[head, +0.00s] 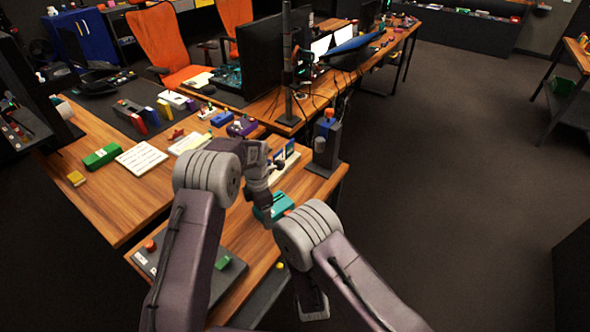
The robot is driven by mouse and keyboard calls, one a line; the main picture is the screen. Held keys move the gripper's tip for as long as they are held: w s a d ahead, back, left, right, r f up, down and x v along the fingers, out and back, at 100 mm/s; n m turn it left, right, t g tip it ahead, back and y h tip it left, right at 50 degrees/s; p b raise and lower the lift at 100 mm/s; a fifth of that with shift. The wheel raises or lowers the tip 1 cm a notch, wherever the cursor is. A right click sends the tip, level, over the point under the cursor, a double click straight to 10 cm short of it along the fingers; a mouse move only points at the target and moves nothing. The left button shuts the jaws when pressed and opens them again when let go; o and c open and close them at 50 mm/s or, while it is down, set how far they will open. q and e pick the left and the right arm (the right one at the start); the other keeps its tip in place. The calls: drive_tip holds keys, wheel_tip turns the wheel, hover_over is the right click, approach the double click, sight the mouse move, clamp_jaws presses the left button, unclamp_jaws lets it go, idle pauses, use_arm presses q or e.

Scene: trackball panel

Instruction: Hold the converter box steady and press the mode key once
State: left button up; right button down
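A teal box (281,204), which looks like the converter box, sits on the near wooden desk. Its keys are too small to make out, so I cannot tell the mode key. My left gripper (266,222) points down at the near left side of the teal box and hides part of it. I cannot tell if it touches the box, or whether its fingers are open. My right gripper (313,308) hangs low, nearer than the box, beyond the desk's right edge. Its fingers are not clear.
A grey panel (142,262) with a red ball (150,245) and a green block (222,263) lies partly behind my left arm. A dark stand (326,150) is at the desk's right corner. Monitors and orange chairs are further back. Open floor lies right.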

use_arm(q)
drive_tip(key=o, duration=1.5)
wheel_tip(320, 180, up, 12)
drive_tip(key=shift+r, duration=0.1)
wheel_tip(320, 180, up, 6)
drive_tip(key=p, duration=0.6)
drive_tip(key=shift+p, duration=0.3)
wheel_tip(320, 180, up, 4)
drive_tip(key=p, duration=0.4)
drive_tip(key=shift+p, duration=0.35)
